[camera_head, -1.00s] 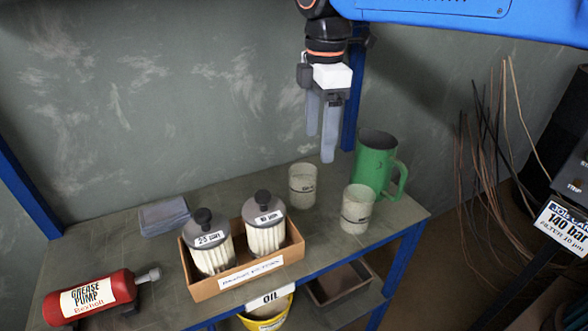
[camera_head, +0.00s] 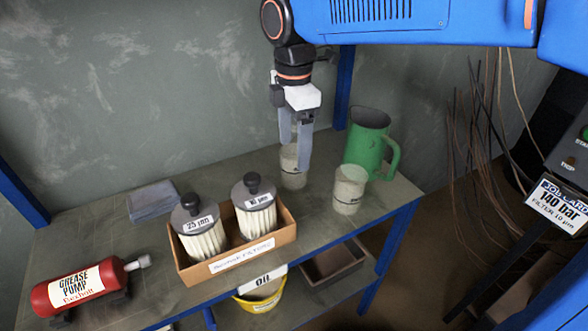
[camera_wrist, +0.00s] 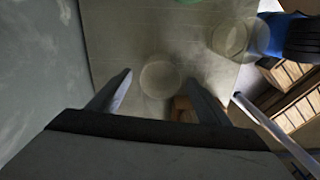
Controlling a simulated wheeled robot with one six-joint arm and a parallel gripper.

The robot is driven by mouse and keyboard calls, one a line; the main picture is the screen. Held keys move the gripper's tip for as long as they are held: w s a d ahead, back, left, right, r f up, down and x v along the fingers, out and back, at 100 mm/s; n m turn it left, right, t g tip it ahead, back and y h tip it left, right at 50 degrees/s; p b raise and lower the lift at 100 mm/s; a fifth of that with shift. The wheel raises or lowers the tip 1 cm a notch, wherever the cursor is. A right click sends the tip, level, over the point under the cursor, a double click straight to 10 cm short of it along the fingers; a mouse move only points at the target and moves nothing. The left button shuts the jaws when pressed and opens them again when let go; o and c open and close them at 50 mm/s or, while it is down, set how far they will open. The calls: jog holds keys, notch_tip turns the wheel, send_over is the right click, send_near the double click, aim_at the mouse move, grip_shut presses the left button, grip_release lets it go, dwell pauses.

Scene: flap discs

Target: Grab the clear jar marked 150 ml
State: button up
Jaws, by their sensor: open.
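Two clear jars stand upright on the grey bench top. The left jar (camera_head: 291,178) is partly hidden behind my gripper (camera_head: 295,157); the right jar (camera_head: 349,190) stands nearer the bench's right edge. Each carries a small dark marking that I cannot read, so I cannot tell which is 150 ml. My gripper is open and points down, its fingers overlapping the left jar in the head view. In the wrist view the left jar (camera_wrist: 160,79) appears between the finger tips (camera_wrist: 156,74), apparently below them. The right jar (camera_wrist: 230,38) shows further right.
A green jug (camera_head: 366,145) stands behind the right jar. A cardboard box (camera_head: 286,233) with two lidded filters (camera_head: 257,215) (camera_head: 203,238) is in front. A red grease pump (camera_head: 85,288) and grey cloths (camera_head: 152,201) lie left. A blue post (camera_head: 343,90) rises behind.

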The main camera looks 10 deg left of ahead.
aim_at(294, 155)
jog(key=shift+f, duration=1.6)
jog(key=c, duration=1.2)
jog(key=shift+o, duration=0.2)
jog(key=shift+r, duration=0.1)
